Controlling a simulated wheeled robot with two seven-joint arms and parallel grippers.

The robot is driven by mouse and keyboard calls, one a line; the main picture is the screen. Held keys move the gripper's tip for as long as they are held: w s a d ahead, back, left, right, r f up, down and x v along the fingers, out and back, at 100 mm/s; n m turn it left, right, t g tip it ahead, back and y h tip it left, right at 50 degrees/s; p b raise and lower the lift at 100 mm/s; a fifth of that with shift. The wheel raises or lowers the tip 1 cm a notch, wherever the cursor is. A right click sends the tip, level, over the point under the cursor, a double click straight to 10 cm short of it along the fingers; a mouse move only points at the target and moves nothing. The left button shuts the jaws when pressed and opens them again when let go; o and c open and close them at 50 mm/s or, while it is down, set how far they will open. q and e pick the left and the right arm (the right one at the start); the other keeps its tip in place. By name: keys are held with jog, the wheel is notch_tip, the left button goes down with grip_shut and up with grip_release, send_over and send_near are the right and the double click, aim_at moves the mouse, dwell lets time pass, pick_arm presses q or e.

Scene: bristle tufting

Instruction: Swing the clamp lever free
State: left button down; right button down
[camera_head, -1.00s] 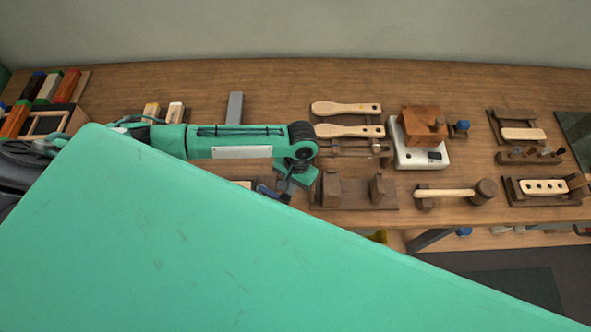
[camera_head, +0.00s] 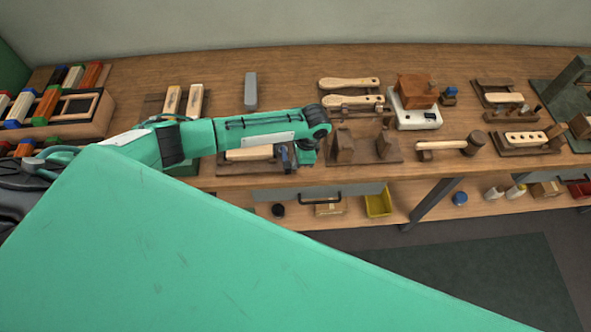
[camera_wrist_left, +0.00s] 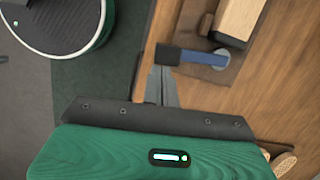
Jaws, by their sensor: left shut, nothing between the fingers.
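The clamp lever (camera_wrist_left: 203,57) has a blue grip with a dark end and a round grey pivot. In the left wrist view it lies across the brown base of a fixture (camera_wrist_left: 215,73), beside a pale wooden block (camera_wrist_left: 240,18). My left gripper (camera_wrist_left: 163,72) is shut and empty, with its fingertips close to the lever's dark end; whether they touch it I cannot tell. In the head view my left gripper (camera_head: 290,158) is beside the fixture, near the bench's front edge, and the arm partly hides it. The pale block (camera_head: 249,154) shows there too. My right gripper is not in view.
A brown stand with upright blocks (camera_head: 345,148) is just right of the gripper. A mallet (camera_head: 450,145), paddle-shaped handles (camera_head: 349,83) and a white device (camera_head: 416,118) stand farther right. A shelf with a yellow bin (camera_head: 378,203) is below.

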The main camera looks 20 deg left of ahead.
pick_arm(q)
jog(key=shift+s+a+m+p, duration=0.2)
jog(key=shift+a+m+p, duration=0.1)
jog(key=shift+m, duration=0.4)
jog(key=shift+s+a+f, duration=0.1)
jog(key=shift+s, duration=0.05)
